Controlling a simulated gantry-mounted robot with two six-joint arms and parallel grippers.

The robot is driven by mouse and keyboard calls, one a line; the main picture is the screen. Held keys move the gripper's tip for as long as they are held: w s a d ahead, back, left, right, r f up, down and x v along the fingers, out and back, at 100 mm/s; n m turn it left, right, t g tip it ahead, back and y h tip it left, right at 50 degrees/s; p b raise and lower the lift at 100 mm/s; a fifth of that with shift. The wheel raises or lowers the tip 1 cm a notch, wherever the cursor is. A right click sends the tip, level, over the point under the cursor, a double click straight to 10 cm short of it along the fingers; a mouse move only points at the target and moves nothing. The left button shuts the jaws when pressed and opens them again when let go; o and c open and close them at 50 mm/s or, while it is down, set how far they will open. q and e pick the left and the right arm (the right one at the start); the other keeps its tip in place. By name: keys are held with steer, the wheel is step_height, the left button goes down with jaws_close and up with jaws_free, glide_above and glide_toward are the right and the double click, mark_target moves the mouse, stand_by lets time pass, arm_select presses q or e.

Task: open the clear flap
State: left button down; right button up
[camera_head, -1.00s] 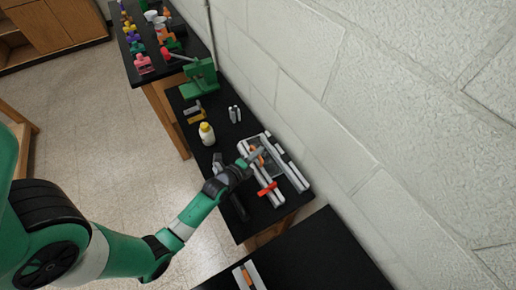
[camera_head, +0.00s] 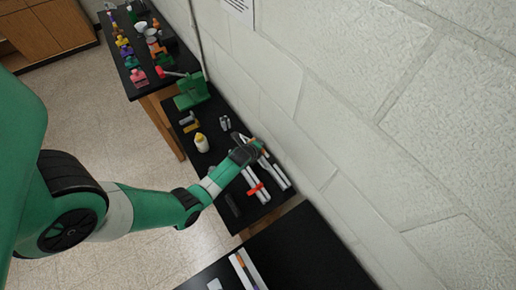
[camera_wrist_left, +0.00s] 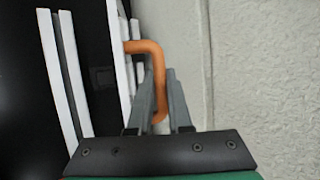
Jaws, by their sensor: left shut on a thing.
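The extrusion frame (camera_head: 277,176) lies on the black bench beside the wall, with pale rails and an orange-red piece (camera_head: 255,188) across it. My left gripper (camera_head: 259,145) is over its far, wall-side end and covers part of it. In the left wrist view, the fingers of my left gripper (camera_wrist_left: 161,82) are shut around a bent orange handle (camera_wrist_left: 146,46). The handle joins a pale bar (camera_wrist_left: 121,60). The clear flap itself cannot be made out; it may be edge-on or see-through. My right gripper is not in view.
The block wall (camera_head: 330,120) is close beside my left gripper. A white bottle with a yellow top (camera_head: 201,143) and a green machine (camera_head: 191,92) stand on the same bench (camera_head: 232,222). Another black bench (camera_head: 300,255) is at the near side.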

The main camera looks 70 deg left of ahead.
arm_select(q)
steer(key=shift+w+a, duration=0.25)
steer(key=shift+w, duration=0.6)
steer(key=c, duration=1.1)
jaws_free()
steer(key=shift+r, duration=0.1)
steer(key=p+v, duration=0.4)
steer(key=v, duration=0.7)
steer(key=shift+s+d+r, duration=0.1)
steer(key=shift+d+r, duration=0.05)
steer(key=shift+r, duration=0.1)
